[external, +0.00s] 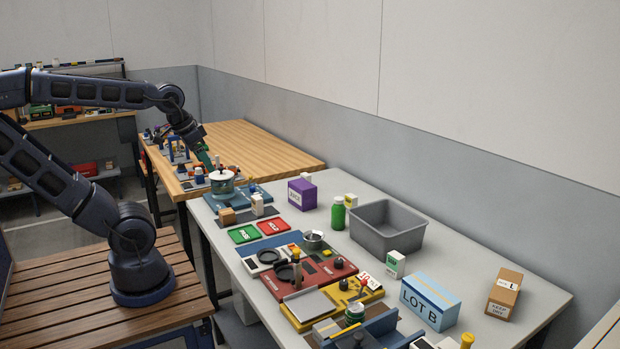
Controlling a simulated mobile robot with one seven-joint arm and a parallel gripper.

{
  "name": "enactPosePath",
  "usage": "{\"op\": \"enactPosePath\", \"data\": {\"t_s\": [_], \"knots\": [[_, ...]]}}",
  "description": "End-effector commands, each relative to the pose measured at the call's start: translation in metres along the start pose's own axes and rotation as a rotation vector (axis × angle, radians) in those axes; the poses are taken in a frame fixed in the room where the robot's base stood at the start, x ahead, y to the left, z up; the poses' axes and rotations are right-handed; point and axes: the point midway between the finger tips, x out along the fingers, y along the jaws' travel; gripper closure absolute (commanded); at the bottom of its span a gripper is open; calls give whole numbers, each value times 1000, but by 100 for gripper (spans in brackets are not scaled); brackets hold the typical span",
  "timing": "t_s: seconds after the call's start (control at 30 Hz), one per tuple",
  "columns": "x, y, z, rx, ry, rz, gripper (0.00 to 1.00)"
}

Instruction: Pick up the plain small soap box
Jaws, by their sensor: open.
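My gripper (213,166) is at the end of the arm, small in the picture, above and beside a pale pot (222,187) on a blue-teal tray at the table's far left end. Its fingers are hard to make out. Several small boxes could be the soap box, and I cannot tell which is the plain one. A small white box (258,206) and a tan block (227,216) stand in front of the pot. A white box with a green mark (394,265) stands in front of the grey bin. Another pale box (351,201) stands behind the green bottle.
Red and yellow trays crowd the front. A blue LOT B box (430,300) and brown carton (503,293) are at right. Grey tabletop (460,262) is bare between bin and carton.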

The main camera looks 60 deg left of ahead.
Motion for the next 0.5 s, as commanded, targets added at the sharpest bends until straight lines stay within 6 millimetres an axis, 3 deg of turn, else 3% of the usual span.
{"op": "enactPosePath", "data": {"t_s": [0.07, 0.37, 0.5], "knots": [[0, 0, 0, 0, 0, 0, 29], [0, 0, -1, -1, 1, -2, 29], [6, -7, -18, -12, 18, -21, 29]]}}
